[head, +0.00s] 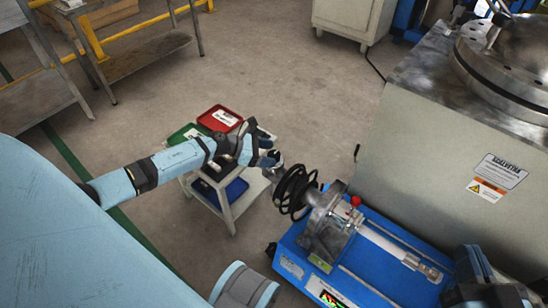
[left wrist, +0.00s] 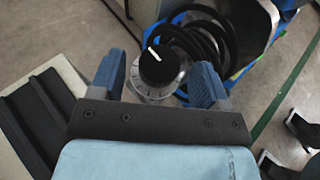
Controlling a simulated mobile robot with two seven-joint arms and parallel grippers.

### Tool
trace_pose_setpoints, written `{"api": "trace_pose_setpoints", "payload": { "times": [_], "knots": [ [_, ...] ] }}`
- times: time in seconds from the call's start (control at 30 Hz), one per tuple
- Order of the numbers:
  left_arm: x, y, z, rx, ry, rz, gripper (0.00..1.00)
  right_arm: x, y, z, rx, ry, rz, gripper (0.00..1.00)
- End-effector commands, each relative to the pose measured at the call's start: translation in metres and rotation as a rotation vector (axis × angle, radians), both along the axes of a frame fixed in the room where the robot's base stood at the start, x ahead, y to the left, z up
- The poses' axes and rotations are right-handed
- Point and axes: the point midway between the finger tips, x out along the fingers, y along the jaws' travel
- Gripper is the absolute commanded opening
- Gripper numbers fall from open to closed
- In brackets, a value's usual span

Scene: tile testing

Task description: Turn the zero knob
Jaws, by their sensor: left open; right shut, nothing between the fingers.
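The zero knob (left wrist: 159,64) is a round black knob with a white pointer line, above a silver graduated collar. In the left wrist view it sits between the two blue fingers of my left gripper (left wrist: 157,76), with gaps on both sides. In the head view my left gripper (head: 268,154) is at the end of the blue testing machine (head: 384,268), beside the black coil. The knob is mostly hidden by the fingers there. My right gripper (head: 478,275) is at the lower right over the machine's far end, shut and empty, partly cut off by the frame.
A black coiled hose (head: 295,190) lies right behind the knob. A small cart (head: 228,212) with red (head: 220,118), green and blue trays stands below my left arm. A large grey machine (head: 440,150) borders the right. Open floor lies beyond the cart.

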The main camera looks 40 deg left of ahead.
Motion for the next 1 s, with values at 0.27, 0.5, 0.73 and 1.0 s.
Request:
{"api": "trace_pose_setpoints", "payload": {
  "times": [0.27,0.5,0.73,1.0],
  "knots": [
    [0.013,-0.016,-0.009,-0.001,0.001,0.000,0.70,0.004,-0.002,0.003,-0.021,-0.052,0.000,0.00],
    [0.013,-0.016,-0.009,-0.001,0.001,0.001,0.70,0.004,-0.002,0.004,-0.023,-0.052,0.000,0.00],
    [0.013,-0.016,-0.009,-0.001,0.001,0.001,0.21,0.004,-0.002,0.003,-0.023,-0.048,0.000,0.00],
    [0.013,-0.016,-0.007,-0.002,0.002,0.017,0.20,0.003,-0.002,0.006,-0.018,-0.041,0.001,0.00]
  ]
}}
